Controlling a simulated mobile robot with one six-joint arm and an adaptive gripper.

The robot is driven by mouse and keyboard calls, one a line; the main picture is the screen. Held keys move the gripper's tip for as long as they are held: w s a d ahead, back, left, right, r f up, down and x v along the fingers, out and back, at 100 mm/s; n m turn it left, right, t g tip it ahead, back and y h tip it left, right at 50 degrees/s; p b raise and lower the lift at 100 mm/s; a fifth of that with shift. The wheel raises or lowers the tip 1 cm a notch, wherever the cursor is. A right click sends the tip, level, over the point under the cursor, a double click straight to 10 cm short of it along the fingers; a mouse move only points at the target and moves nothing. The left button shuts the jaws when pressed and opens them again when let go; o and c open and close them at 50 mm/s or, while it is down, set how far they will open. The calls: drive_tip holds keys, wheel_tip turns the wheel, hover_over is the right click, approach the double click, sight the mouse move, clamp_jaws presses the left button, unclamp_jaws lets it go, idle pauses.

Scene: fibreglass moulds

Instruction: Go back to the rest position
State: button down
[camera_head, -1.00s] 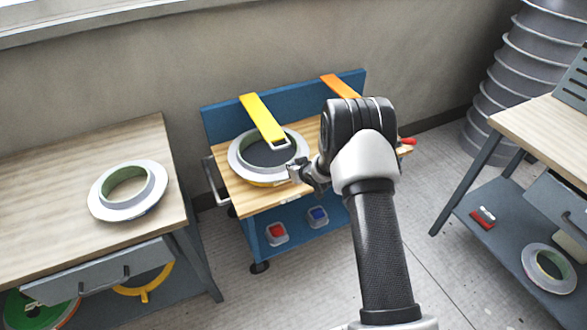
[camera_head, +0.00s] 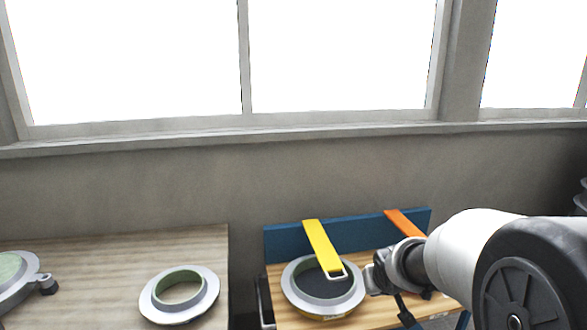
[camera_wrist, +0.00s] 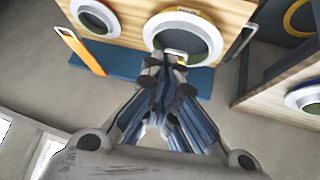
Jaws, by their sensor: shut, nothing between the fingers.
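My gripper (camera_head: 378,279) is at the right of the head view, beside the right rim of a grey ring mould (camera_head: 296,296) on the small bench. In the wrist view my gripper (camera_wrist: 163,68) has its fingers together with nothing between them. The fingertips overlap the loop end of a yellow strap (camera_head: 318,242) in that picture; I cannot tell how far apart they are in depth. My arm reaches in from the lower right and hides part of the bench.
The bench has a blue back panel (camera_head: 284,243) and an orange strap (camera_head: 403,222). A second ring (camera_wrist: 95,17) lies near that strap. The wooden table (camera_head: 95,262) at left bears another ring mould (camera_head: 207,291) and a handled mould (camera_head: 22,283). A window stands behind.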

drive_tip(key=s+a+r+g, duration=0.1)
drive_tip(key=s+r, duration=0.3)
drive_tip(key=s, duration=0.5)
drive_tip(key=s+a+r+g, duration=0.1)
drive_tip(key=s+r, duration=0.3)
drive_tip(key=s, duration=0.5)
drive_tip(key=s+a, duration=0.1)
drive_tip(key=s, duration=0.6)
drive_tip(key=s+a+f+g+y, duration=0.1)
drive_tip(key=s+a, duration=0.1)
drive_tip(key=s, duration=0.6)
drive_tip(key=shift+s+a+f+m, duration=0.15)
drive_tip(key=shift+a+f+m, duration=0.1)
drive_tip(key=shift+a+m, duration=0.05)
